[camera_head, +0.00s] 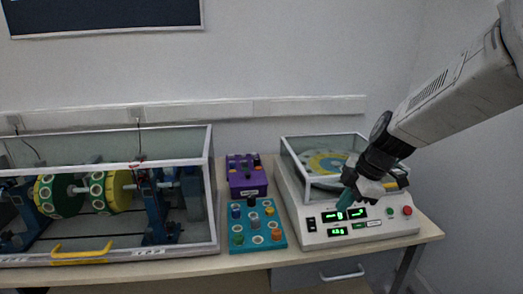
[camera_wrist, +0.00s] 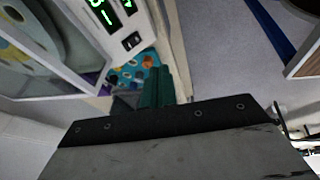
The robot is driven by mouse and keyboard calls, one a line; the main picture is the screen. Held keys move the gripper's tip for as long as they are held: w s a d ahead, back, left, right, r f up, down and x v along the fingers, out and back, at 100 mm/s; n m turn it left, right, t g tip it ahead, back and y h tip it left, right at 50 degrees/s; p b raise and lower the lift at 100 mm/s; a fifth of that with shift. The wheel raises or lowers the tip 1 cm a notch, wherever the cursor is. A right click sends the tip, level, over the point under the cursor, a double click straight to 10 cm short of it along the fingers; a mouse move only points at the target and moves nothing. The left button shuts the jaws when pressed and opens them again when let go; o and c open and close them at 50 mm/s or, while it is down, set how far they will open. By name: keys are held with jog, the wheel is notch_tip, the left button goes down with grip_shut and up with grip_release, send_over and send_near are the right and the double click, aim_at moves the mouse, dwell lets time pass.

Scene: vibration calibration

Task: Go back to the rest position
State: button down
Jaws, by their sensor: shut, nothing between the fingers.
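My gripper (camera_head: 346,199) is at the right in the head view, just in front of the control panel of the white calibration machine (camera_head: 375,232). Its teal fingers are together with nothing between them, pointing down and to the left near the green displays (camera_head: 345,216). I cannot tell whether the fingertips touch the panel. In the wrist view the shut fingers (camera_wrist: 158,88) show at the middle, with the machine's panel (camera_wrist: 120,22) at the upper left.
A teal board (camera_head: 240,238) with several coloured pegs and a purple box (camera_head: 240,176) stand left of the machine. A large clear-walled case (camera_head: 211,200) with yellow-green rotors fills the table's left. The wall is behind. Free air lies above the table.

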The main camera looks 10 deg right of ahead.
jog(key=s+a+r+m+h, duration=0.1)
jog(key=s+r+m, duration=0.2)
jog(key=s+m, duration=0.5)
jog(key=s+r+m+g+h, duration=0.1)
jog(key=s+r+m, duration=0.3)
jog(key=s+m, duration=0.5)
jog(key=s+h, duration=0.1)
jog(key=s, duration=0.6)
jog(key=shift+s+a+r+h, duration=0.15)
jog(key=shift+s+a+h, duration=0.15)
jog(key=shift+a, duration=0.1)
